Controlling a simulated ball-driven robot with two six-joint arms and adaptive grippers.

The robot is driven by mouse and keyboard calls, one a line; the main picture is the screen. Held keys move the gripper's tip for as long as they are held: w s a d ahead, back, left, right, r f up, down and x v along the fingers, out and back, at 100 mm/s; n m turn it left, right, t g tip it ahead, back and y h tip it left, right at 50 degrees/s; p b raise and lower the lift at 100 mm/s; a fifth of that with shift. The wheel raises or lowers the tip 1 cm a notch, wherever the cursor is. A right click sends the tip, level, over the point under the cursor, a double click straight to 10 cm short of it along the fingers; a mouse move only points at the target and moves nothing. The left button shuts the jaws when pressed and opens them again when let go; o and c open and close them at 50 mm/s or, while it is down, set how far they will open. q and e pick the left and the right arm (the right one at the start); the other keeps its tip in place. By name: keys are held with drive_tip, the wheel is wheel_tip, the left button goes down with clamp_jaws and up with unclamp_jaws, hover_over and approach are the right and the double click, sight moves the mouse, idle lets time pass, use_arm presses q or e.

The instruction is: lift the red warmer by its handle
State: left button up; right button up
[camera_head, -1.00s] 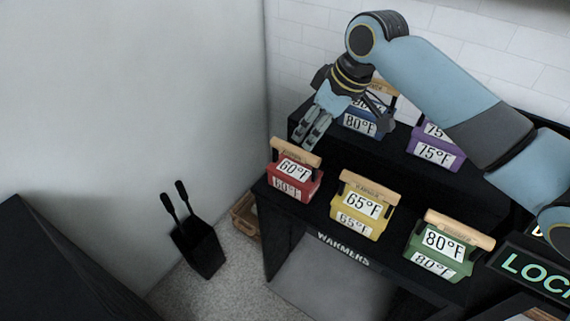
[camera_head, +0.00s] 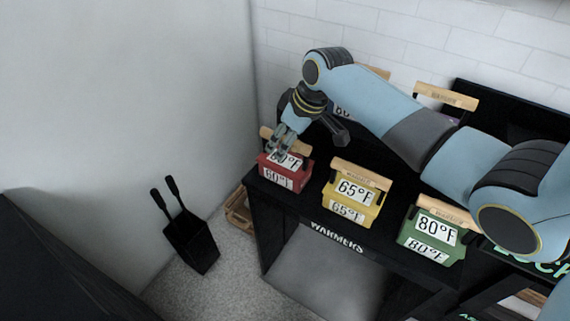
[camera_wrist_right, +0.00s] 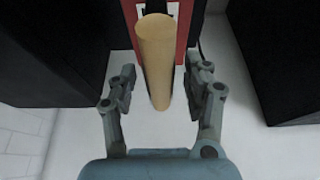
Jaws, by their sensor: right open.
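The red warmer (camera_head: 284,175) stands at the left end of the front black shelf, with 60°F labels on it. Its wooden handle (camera_head: 267,133) is partly hidden by my right gripper (camera_head: 283,152) in the head view. In the right wrist view the handle (camera_wrist_right: 155,60) reaches down the picture between the two open fingers of the right gripper (camera_wrist_right: 160,88), with a gap on each side. The red body (camera_wrist_right: 183,30) shows behind it. The right gripper is open and holds nothing. My left gripper is not in view.
The yellow warmer (camera_head: 350,205) and the green warmer (camera_head: 431,236) stand to the right on the same shelf. More warmers on the raised back shelf are partly hidden by my right arm. A black holder with two handles (camera_head: 191,243) stands on the floor at left.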

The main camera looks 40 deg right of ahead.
drive_tip(key=shift+f, duration=0.1)
drive_tip(key=shift+f, duration=0.15)
idle(0.5)
clamp_jaws()
idle(0.5)
